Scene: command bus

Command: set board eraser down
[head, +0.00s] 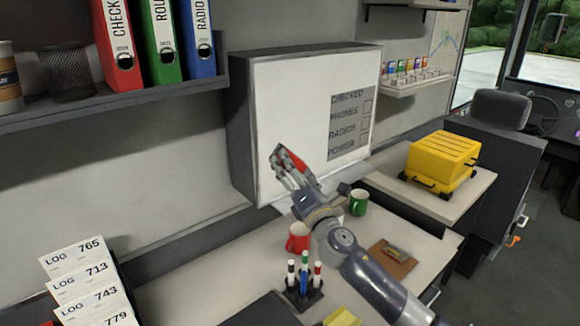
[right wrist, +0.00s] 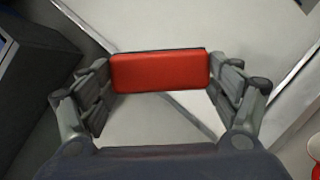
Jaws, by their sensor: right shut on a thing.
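The board eraser (right wrist: 160,72) is a red block with a dark edge, held between both fingers of my right gripper (right wrist: 162,78) in the right wrist view. In the head view the red eraser (head: 302,166) shows at the tip of my right gripper (head: 290,165), in front of the lower part of the whiteboard (head: 290,105). The gripper is shut on it, above the back of the desk (head: 225,270). I cannot tell whether the eraser touches the board. My left gripper is not in view.
A red mug (head: 298,238), a green mug (head: 359,201) and a pen holder (head: 302,294) with markers stand on the desk near my right arm. A brown board (head: 392,262) lies to the right. A yellow case (head: 442,160) sits farther right. Log cards (head: 80,275) stand at left.

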